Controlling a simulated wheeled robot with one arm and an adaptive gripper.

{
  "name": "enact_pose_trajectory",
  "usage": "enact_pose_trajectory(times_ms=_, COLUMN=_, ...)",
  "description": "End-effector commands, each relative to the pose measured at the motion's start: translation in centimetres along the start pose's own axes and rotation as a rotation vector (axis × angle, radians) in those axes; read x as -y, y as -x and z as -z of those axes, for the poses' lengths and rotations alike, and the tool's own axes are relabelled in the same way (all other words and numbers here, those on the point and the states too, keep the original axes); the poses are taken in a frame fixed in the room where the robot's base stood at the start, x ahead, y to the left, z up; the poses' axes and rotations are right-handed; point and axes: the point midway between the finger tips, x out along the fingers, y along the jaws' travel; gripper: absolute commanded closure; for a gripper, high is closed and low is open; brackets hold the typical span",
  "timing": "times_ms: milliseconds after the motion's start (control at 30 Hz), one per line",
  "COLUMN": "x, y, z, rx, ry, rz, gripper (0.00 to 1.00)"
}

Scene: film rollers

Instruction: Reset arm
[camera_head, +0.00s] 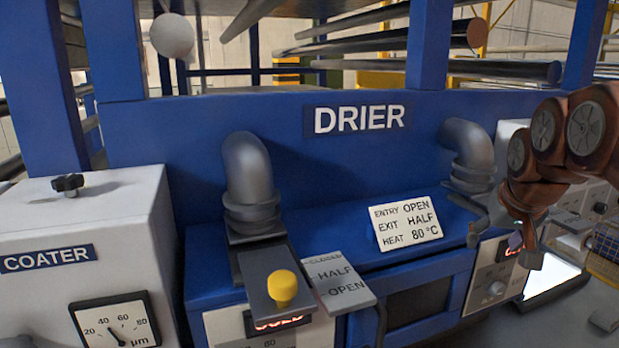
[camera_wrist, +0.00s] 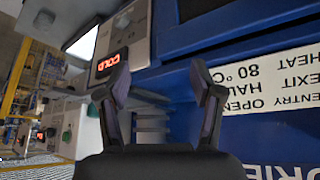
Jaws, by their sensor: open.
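My arm comes in at the right of the head view, and my gripper (camera_head: 522,246) hangs in front of the drier's right-hand end. In the wrist view my gripper (camera_wrist: 160,84) shows two dark fingers spread wide with nothing between them. The blue drier (camera_head: 290,140) fills the middle of the head view. The wrist view is upside down and shows the drier's sign (camera_wrist: 268,84) to the right of the fingers and a red COLD display (camera_wrist: 109,65) near the left finger. My gripper appears apart from these things.
A yellow knob (camera_head: 283,287) sits on a grey slide below the left pipe (camera_head: 248,175), beside a CLOSED/HALF/OPEN plate (camera_head: 341,283). A second pipe (camera_head: 468,152) stands close to my arm. The white coater (camera_head: 90,215) is at left. A bright panel (camera_head: 550,276) lies at lower right.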

Motion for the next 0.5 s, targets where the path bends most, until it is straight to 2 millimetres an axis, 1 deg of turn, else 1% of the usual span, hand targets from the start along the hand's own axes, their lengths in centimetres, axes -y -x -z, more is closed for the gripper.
enact_pose_trajectory(times_ms=33, x=1.4, y=-0.4, z=-2.2, rx=0.04, ry=0.026, rz=0.012, gripper=0.34)
enact_pose_trajectory(times_ms=67, x=2.2, y=-0.7, z=-3.5, rx=0.065, ry=0.04, rz=0.019, gripper=0.34)
enact_pose_trajectory(times_ms=100, x=3.2, y=-1.1, z=-5.2, rx=0.097, ry=0.058, rz=0.027, gripper=0.34)
enact_pose_trajectory(times_ms=167, x=4.4, y=-1.6, z=-7.9, rx=0.147, ry=0.082, rz=0.036, gripper=0.34)
enact_pose_trajectory(times_ms=200, x=5.2, y=-1.9, z=-9.7, rx=0.181, ry=0.099, rz=0.042, gripper=0.34)
enact_pose_trajectory(times_ms=267, x=6.1, y=-2.2, z=-12.5, rx=0.228, ry=0.12, rz=0.049, gripper=0.34)
enact_pose_trajectory(times_ms=300, x=6.7, y=-2.4, z=-14.4, rx=0.262, ry=0.134, rz=0.055, gripper=0.34)
enact_pose_trajectory(times_ms=333, x=7.1, y=-2.5, z=-15.7, rx=0.285, ry=0.144, rz=0.057, gripper=0.34)
enact_pose_trajectory(times_ms=367, x=7.4, y=-2.7, z=-17.2, rx=0.311, ry=0.154, rz=0.059, gripper=0.34)
enact_pose_trajectory(times_ms=400, x=7.8, y=-2.8, z=-19.2, rx=0.346, ry=0.165, rz=0.061, gripper=0.34)
enact_pose_trajectory(times_ms=467, x=8.2, y=-2.9, z=-22.0, rx=0.392, ry=0.182, rz=0.063, gripper=0.34)
enact_pose_trajectory(times_ms=500, x=8.4, y=-3.0, z=-24.0, rx=0.427, ry=0.191, rz=0.065, gripper=0.34)
